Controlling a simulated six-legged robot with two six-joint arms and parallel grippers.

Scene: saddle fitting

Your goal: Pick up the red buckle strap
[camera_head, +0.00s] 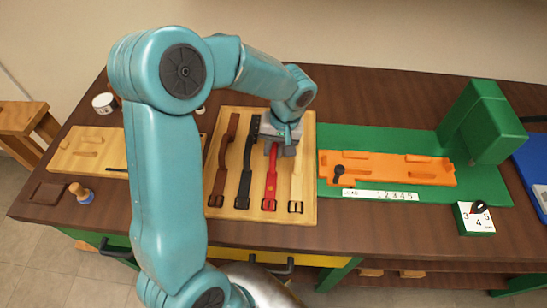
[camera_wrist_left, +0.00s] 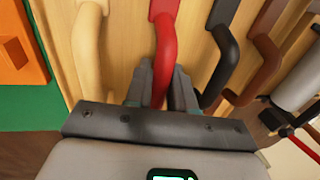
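The red buckle strap (camera_head: 270,190) lies on a light wooden board (camera_head: 306,213), its buckle toward the near edge. It stands between a black strap (camera_head: 244,185) and a cream strap (camera_head: 296,185). My left gripper (camera_head: 281,148) is low over its upper part. In the left wrist view the red strap (camera_wrist_left: 163,45) runs between the two dark fingers of my left gripper (camera_wrist_left: 164,78). The fingers are close on both sides of it, but whether they press on it cannot be told. The strap's far end is hidden in the head view. My right gripper is not in view.
A brown strap (camera_head: 222,170) lies left of the black one. An orange tray (camera_head: 395,178) sits on a green mat (camera_head: 470,190) to the right, with a green block (camera_head: 480,120) behind it. My left arm hides part of the table's left side.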

